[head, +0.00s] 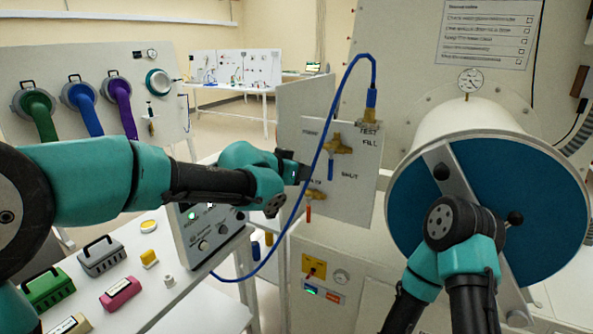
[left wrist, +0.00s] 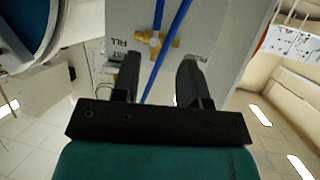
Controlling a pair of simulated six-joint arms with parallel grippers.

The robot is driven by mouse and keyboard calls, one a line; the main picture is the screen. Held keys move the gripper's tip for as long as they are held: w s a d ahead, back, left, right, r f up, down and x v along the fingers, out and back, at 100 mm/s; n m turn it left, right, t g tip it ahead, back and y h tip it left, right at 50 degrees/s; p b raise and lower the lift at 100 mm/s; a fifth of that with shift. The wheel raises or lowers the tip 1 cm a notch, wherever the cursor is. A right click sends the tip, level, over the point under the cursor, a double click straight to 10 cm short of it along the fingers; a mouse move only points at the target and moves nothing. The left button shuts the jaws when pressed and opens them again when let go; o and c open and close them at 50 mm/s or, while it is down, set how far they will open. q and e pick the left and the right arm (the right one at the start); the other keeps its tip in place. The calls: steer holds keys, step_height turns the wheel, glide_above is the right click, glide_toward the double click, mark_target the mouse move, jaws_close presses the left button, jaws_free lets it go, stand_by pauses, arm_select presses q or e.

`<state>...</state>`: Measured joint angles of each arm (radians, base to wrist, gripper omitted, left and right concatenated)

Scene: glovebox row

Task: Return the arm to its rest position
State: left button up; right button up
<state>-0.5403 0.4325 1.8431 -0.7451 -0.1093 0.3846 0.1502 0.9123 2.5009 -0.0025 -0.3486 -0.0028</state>
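My left arm reaches in from the left, and my left gripper (head: 298,172) is at the left edge of the pale valve panel (head: 357,192). In the left wrist view its two black fingers (left wrist: 158,78) are apart with nothing held between them. A brass valve with a blue lever (head: 337,145) is on the panel; it also shows beyond the fingers in the left wrist view (left wrist: 158,41). A lower valve has a red lever (head: 308,210). My right arm shows at the lower right, before the round blue door; its fingers are hidden.
A blue hose (head: 322,140) loops close to my left gripper and up to the fitting on the panel. The round blue door (head: 540,200) has a grey bar. A white bench (head: 130,245) holds a control box (head: 207,228) and several coloured blocks below my left arm.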

arm_select(q)
steer(key=s+a+f+n+g+y, duration=0.15)
steer(key=a+f, duration=0.35)
steer(key=f, duration=0.6)
steer(key=s+a+f+n+g+y, duration=0.15)
steer(key=a+f, duration=0.35)
steer(key=f, duration=0.6)
steer(key=s+a+f+n, duration=0.15)
steer(key=a+f, duration=0.35)
steer(key=f, duration=0.6)
steer(key=s+a+f+n+g+y, duration=0.1)
steer(key=s+a+f+n+g, duration=0.1)
steer(key=s+a+f, duration=0.2)
steer(key=s+a+f+n+g, duration=0.1)
steer(key=s+a+f, duration=0.4)
steer(key=s+f, duration=0.6)
steer(key=s+a+f+n+g+y, duration=0.1)
steer(key=s+a+f+n+g, duration=0.1)
steer(key=s+f, duration=0.5)
steer(key=s+a+n, duration=0.1)
steer(key=s+a, duration=0.1)
steer(key=s, duration=0.1)
steer(key=shift+s+a+f+g+y, duration=0.2)
steer(key=shift+s+a+g+y, duration=0.05)
steer(key=shift+g+y, duration=0.05)
